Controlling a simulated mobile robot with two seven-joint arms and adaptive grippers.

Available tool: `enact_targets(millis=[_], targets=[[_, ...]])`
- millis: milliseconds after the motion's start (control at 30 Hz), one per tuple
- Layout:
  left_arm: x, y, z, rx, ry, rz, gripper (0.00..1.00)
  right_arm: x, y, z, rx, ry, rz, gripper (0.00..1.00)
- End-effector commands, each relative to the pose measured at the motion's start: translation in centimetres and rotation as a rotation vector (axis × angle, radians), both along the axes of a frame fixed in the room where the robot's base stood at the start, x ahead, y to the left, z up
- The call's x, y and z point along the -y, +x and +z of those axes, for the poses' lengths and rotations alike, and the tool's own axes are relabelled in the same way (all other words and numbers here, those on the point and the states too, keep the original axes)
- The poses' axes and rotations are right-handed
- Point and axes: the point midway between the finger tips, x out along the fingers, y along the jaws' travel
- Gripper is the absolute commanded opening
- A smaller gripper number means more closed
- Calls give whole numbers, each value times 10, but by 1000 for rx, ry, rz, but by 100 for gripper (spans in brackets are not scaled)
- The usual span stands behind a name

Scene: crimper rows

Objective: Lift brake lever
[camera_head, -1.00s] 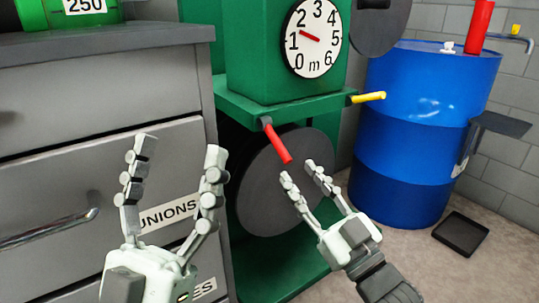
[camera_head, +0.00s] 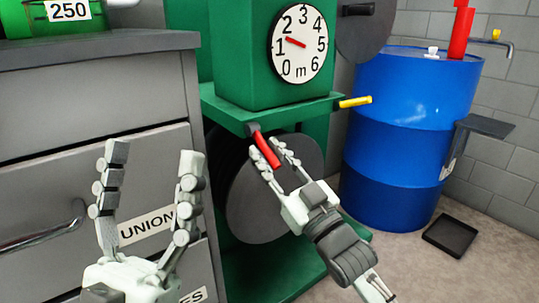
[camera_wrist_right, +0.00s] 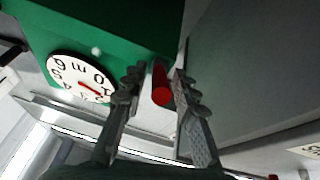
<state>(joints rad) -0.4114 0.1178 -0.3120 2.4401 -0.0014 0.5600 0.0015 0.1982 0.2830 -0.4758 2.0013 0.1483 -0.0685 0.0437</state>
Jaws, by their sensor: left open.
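The red lever (camera_head: 266,149) hangs slanting down from the front edge of the green machine's shelf (camera_head: 225,109). My right gripper (camera_head: 268,153) has its two fingers on either side of the red lever. In the right wrist view the lever's round red end (camera_wrist_right: 160,96) shows between the fingers (camera_wrist_right: 155,84), with a small gap on both sides, so the gripper looks open. A yellow lever (camera_head: 355,102) sticks out at the shelf's right corner. My left gripper (camera_head: 150,160) is open and empty in front of the grey drawers.
A grey drawer cabinet (camera_head: 90,85) stands on the left. A dark round drum (camera_head: 250,205) is behind the red lever. A dial (camera_head: 299,44) sits above. A blue barrel (camera_head: 405,145) and a black tray (camera_head: 450,235) are on the right.

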Motion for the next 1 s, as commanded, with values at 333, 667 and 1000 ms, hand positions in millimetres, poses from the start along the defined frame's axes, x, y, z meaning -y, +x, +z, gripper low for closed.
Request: enact_targets(millis=[333,667,1000], targets=[[0,0,0,0,0,0,69,0,0,0,0,0,0,0],[0,2,1,-7,2,0,69,-1,0,0,-3,-1,1,0],[12,40,-24,-268,100,4,69,-14,1,5,-34,-21,-1,0]])
